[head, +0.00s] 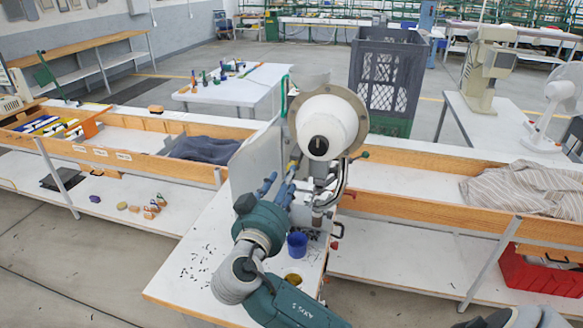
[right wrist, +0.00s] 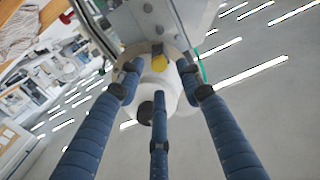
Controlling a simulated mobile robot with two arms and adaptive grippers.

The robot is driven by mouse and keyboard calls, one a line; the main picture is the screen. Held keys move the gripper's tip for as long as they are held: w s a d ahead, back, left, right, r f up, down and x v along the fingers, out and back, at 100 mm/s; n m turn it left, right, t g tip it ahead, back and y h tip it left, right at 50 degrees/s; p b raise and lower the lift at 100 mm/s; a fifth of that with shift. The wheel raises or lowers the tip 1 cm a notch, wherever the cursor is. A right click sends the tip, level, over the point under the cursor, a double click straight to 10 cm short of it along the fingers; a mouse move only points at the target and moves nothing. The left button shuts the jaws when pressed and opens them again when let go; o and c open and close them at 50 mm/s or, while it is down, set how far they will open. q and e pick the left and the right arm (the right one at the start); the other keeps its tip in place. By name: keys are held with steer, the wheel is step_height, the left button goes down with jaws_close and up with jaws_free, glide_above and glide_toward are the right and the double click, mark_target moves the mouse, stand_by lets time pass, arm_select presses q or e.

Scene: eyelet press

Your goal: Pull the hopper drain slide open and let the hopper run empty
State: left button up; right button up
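The hopper (head: 322,127) is a white rounded drum on the eyelet press, and it shows pale in the right wrist view (right wrist: 158,92). A small yellow knob (right wrist: 159,63), which looks like the drain slide's handle, sits at its side; it is tiny in the head view (head: 293,165). My right gripper (head: 283,177) has its blue fingers raised toward the knob. In the right wrist view the fingers (right wrist: 158,74) are spread around the knob's line, with gaps between them; contact cannot be told. The hopper's contents are hidden. My left gripper is out of view.
A blue cup (head: 297,244) and a brass-coloured dish (head: 293,280) stand on the press table (head: 180,285) below the hopper. Small dark bits are scattered at its left. A thin pale panel (head: 250,160) stands left of the press. A dark crate (head: 385,75) is behind.

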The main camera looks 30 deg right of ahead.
steer(key=v, duration=0.5)
steer(key=shift+s+a, duration=0.2)
steer(key=shift+a, duration=0.05)
